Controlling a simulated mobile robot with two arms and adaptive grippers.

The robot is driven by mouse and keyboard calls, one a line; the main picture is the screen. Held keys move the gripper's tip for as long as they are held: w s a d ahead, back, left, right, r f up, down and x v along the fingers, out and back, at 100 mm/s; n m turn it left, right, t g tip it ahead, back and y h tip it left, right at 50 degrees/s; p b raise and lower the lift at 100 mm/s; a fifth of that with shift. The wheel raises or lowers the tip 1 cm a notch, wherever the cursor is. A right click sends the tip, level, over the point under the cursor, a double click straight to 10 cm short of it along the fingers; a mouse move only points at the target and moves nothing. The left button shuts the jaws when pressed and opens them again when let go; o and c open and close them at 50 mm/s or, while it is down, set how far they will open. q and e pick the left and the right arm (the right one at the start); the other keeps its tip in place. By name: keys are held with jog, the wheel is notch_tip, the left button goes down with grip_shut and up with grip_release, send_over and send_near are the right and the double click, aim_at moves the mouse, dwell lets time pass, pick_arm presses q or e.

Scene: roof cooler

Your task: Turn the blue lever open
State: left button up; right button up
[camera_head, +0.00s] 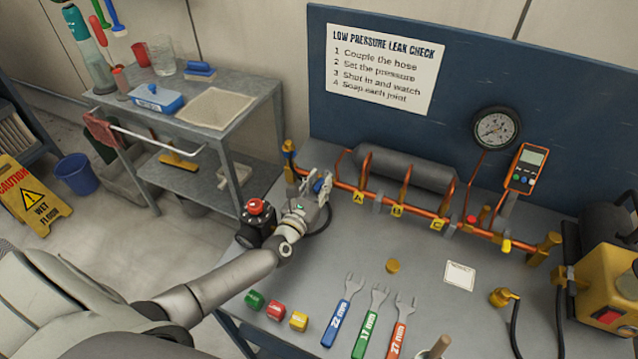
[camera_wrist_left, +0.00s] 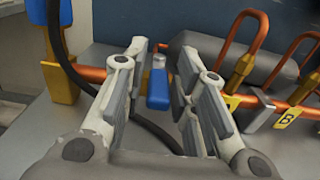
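The blue lever (camera_wrist_left: 158,90) is a short blue handle on a small metal valve at the left part of the copper pipe (camera_head: 345,187). In the left wrist view it points toward the camera, between my left gripper's fingers. My left gripper (camera_wrist_left: 161,68) is open around the lever, with a narrow gap showing on each side. In the head view the left gripper (camera_head: 318,188) is at the pipe's left end, and its fingers partly hide the blue lever (camera_head: 318,186). My right gripper is not in view.
Yellow tags A, B and C mark copper loops right of the lever, before a grey cylinder (camera_head: 405,168). A black hose (camera_wrist_left: 95,95) runs beside the left finger. Several wrenches (camera_head: 370,322) and coloured blocks (camera_head: 276,310) lie at the bench's front; the middle is mostly clear.

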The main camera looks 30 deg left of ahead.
pick_arm(q)
grip_shut()
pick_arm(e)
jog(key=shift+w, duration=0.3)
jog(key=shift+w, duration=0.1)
